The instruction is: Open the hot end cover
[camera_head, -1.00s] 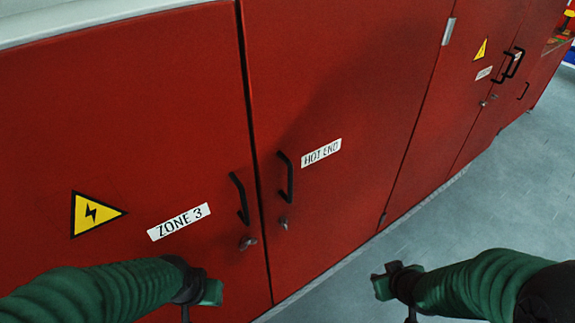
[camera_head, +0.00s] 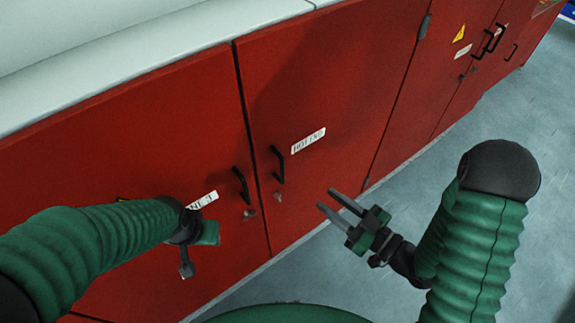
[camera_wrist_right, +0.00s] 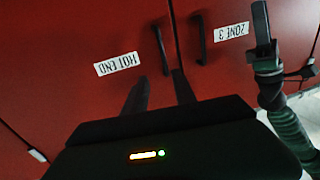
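The hot end cover (camera_head: 335,90) is a red door, shut, with a white HOT END label (camera_head: 308,140). Its black bar handle (camera_head: 278,164) is on its left edge, with a key lock below. My right gripper (camera_head: 327,198) is open and empty, right of and below the handle in the head view, fingers pointing toward the door. In the right wrist view the picture is upside down; the handle (camera_wrist_right: 158,50) appears just beyond the parted fingertips (camera_wrist_right: 160,82), apart from them. My left gripper (camera_head: 196,240) is in front of the ZONE 3 door; its fingers are unclear.
The ZONE 3 door (camera_head: 100,150) adjoins on the left, with its own black handle (camera_head: 241,185), and is shut. A pale top ledge (camera_head: 130,65) runs above the doors. More red doors continue at the right. Grey floor (camera_head: 400,180) is clear in front.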

